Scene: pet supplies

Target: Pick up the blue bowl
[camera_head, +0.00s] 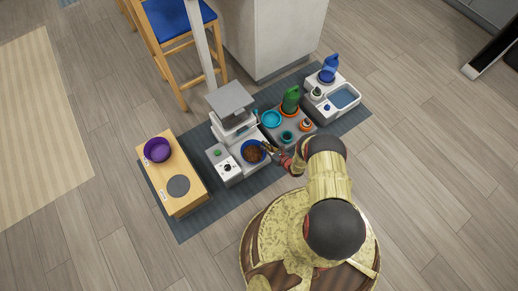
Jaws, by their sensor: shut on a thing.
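The blue bowl (264,155) is dark blue and round, with brown contents that look like pet food. It is at the front right part of the white feeder unit (228,174), below the feeder's spout. My gripper (269,149) reaches in from the right and is shut on the bowl's right rim. The fingertips are small and dark here, and they hide part of that rim. I cannot tell whether the bowl's underside touches the feeder base.
A wooden stand (185,206) with a purple bowl (158,149) is at left. To the right are a light-blue bowl (271,118), a green bottle (290,100) and a blue jug (329,68). A chair (179,50) and white counter (285,35) stand behind.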

